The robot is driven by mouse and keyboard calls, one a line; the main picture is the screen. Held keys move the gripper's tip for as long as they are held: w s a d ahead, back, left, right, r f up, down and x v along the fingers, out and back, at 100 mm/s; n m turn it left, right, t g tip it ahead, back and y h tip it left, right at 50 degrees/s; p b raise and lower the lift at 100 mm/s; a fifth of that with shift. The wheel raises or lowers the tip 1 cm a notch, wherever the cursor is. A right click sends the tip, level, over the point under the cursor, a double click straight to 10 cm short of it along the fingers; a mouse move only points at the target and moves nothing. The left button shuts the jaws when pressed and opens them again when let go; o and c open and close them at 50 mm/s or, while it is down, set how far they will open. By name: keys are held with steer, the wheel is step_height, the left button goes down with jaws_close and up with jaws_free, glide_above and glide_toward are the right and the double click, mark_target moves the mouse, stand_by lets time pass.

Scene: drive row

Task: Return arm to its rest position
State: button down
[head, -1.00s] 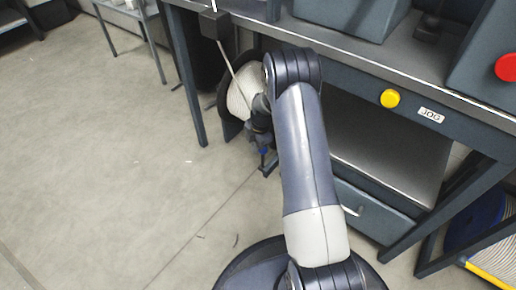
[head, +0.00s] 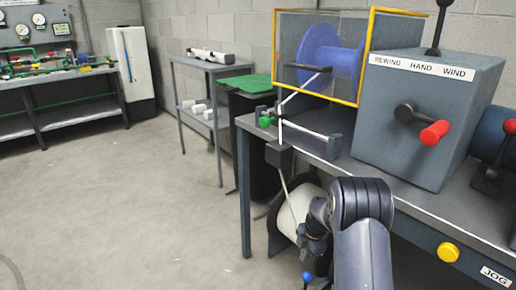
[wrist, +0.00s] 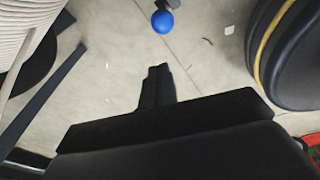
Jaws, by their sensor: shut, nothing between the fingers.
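My arm (head: 363,240) rises from the bottom of the head view in front of the machine bench. Its elbow is at the top and its wrist part hangs down beside the white spool under the bench. My gripper (wrist: 158,82) shows in the wrist view as two dark fingers close together, shut and empty. They point over the bare concrete floor. The fingertips cannot be made out in the head view. A blue ball knob (wrist: 162,21) lies beyond the fingertips, apart from them; it also shows at the bottom of the head view (head: 307,277).
The bench (head: 243,190) carries a grey winder box (head: 425,120) with a red-handled crank (head: 435,132) and a yellow-framed guard around a blue spool (head: 325,55). A white spool (head: 297,212) sits close to my wrist. Open floor (head: 120,210) lies to the left.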

steer(key=shift+f, duration=0.1)
step_height(320, 180, down, 9)
steer(key=b, duration=0.3)
steer(key=shift+s+a+b, duration=0.2)
steer(key=shift+b, duration=0.1)
stand_by(0.3)
